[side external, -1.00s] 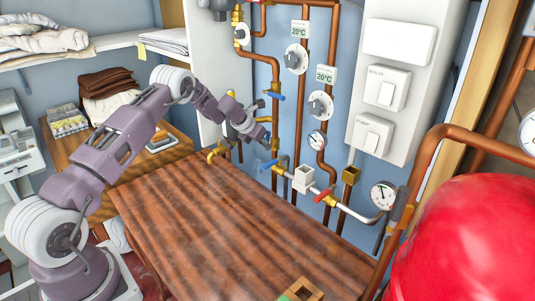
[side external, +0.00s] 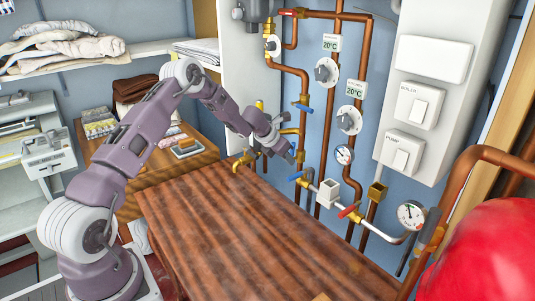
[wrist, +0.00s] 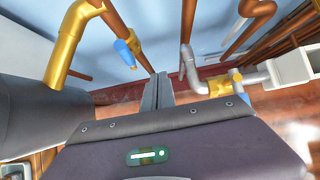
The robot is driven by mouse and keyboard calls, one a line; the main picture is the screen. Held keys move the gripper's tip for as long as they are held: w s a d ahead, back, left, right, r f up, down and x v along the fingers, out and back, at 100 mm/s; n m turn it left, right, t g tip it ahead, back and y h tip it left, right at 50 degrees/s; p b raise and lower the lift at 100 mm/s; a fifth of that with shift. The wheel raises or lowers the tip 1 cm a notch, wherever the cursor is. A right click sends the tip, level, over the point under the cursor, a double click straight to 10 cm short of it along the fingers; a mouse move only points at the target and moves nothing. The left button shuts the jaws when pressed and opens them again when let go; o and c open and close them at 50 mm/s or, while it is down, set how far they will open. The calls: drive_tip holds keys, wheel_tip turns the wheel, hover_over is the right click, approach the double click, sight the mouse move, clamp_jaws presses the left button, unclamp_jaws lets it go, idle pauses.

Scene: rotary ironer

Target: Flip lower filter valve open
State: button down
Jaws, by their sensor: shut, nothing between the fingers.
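A low pipe run beside the wooden table carries a white box (side external: 326,191) between a blue-handled valve (side external: 295,177) and a red-handled valve (side external: 348,211). Another blue handle (side external: 303,107) is higher up on a copper pipe. I cannot tell for sure which valve is the lower filter valve. My gripper (side external: 288,156) is shut and empty, just above and left of the low blue handle, apart from it. In the wrist view its closed fingers (wrist: 157,93) point between a blue handle (wrist: 124,53) and the brass valve body (wrist: 225,82) left of the white box (wrist: 293,67).
Brass pipes (side external: 243,162) stand close by my wrist on the left. The wooden table (side external: 240,230) is clear. Dials, a gauge (side external: 411,214) and a switch panel (side external: 410,110) are on the wall side. A red rounded tank (side external: 475,255) fills the lower right.

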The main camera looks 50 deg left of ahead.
drive_tip(key=s+a, duration=0.5)
drive_tip(key=a, duration=0.2)
drive_tip(key=shift+r, duration=0.45)
drive_tip(key=s+d+r+m+h, duration=0.1)
drive_tip(key=s+d+r+m, duration=0.1)
drive_tip(key=d+r+m, duration=0.65)
drive_tip(key=s+d+r+m+h, duration=0.15)
drive_tip(key=d+r+m, duration=0.35)
drive_tip(key=d+r, duration=0.55)
drive_tip(key=s+d+r+m, duration=0.6)
drive_tip(key=s+d+m, duration=0.35)
drive_tip(key=s, duration=0.25)
drive_tip(key=s+d+f+m+g+y, duration=0.1)
drive_tip(key=s+m, duration=0.5)
drive_tip(key=s, duration=0.6)
drive_tip(key=s+d+f+m+y, duration=0.1)
drive_tip(key=s+m, duration=0.6)
drive_tip(key=s, duration=0.6)
drive_tip(key=shift+d+f+g, duration=0.15)
drive_tip(key=shift+d+g, duration=0.1)
drive_tip(key=shift+g, duration=0.15)
